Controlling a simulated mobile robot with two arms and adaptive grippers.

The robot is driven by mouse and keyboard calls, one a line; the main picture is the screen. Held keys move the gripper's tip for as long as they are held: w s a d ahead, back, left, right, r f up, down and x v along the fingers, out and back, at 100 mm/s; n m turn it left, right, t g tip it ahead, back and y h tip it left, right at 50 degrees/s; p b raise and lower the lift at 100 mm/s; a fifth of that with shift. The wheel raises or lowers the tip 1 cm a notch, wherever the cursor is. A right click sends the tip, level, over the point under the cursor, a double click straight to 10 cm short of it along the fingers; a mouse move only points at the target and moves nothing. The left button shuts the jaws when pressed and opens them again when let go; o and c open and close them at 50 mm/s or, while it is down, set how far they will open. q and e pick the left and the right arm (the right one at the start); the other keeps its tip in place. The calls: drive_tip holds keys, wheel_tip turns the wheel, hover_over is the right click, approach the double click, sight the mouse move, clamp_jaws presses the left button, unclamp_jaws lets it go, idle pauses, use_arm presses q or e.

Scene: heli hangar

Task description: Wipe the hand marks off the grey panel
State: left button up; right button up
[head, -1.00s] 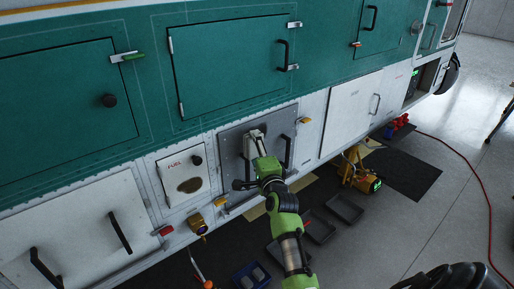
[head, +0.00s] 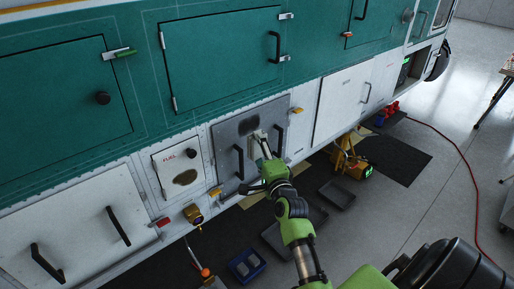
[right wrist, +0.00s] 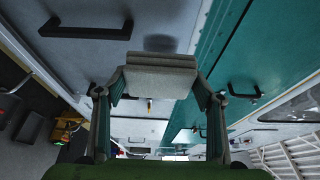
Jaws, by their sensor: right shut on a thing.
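The grey panel (head: 225,143) is set in the white lower side of the vehicle, with a black handle on each side. A dark smudge (head: 249,126) shows on its upper middle; it also shows in the right wrist view (right wrist: 160,43). My right gripper (head: 268,161) is shut on a pale grey wiping pad (head: 260,145), near the panel's right handle, below and right of the smudge. The right wrist view shows the pad (right wrist: 160,76) between both fingers (right wrist: 159,88). I cannot tell whether it touches the panel. My left gripper is not in view.
The black left handle (head: 239,162) and right handle (head: 278,140) stick out from the panel. A fuel door (head: 171,166) with a brownish stain is at left. Dark trays (head: 337,194), a blue bin (head: 246,266) and a yellow device (head: 349,163) stand on the floor below.

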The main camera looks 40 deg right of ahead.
drive_tip(key=s+p, duration=0.1)
drive_tip(key=s, duration=0.2)
drive_tip(key=shift+d, duration=0.15)
drive_tip(key=shift+w, duration=0.1)
idle(0.4)
drive_tip(key=w+n+t+b, duration=0.1)
drive_tip(key=n+b, duration=0.1)
drive_tip(key=b, duration=0.1)
drive_tip(key=w+f+n+t+b, duration=0.1)
drive_tip(key=n+b, duration=0.2)
drive_tip(key=b, duration=0.1)
drive_tip(key=w+n+t+y+b, duration=0.1)
drive_tip(key=n+b, duration=0.2)
drive_tip(key=b, duration=0.1)
drive_tip(key=shift+w+f, duration=0.15)
drive_tip(key=shift+w, duration=0.15)
drive_tip(key=shift+w+a+r+n+t+b, duration=0.25)
drive_tip(key=shift+n+b, duration=0.25)
drive_tip(key=shift+n, duration=0.3)
drive_tip(key=shift+w+a+r+b, duration=0.1)
drive_tip(key=shift+w+b, duration=0.5)
drive_tip(key=shift+w, duration=0.85)
drive_tip(key=shift+w+a+b, duration=0.1)
drive_tip(key=shift+w+b, duration=0.5)
drive_tip(key=shift+w, duration=0.85)
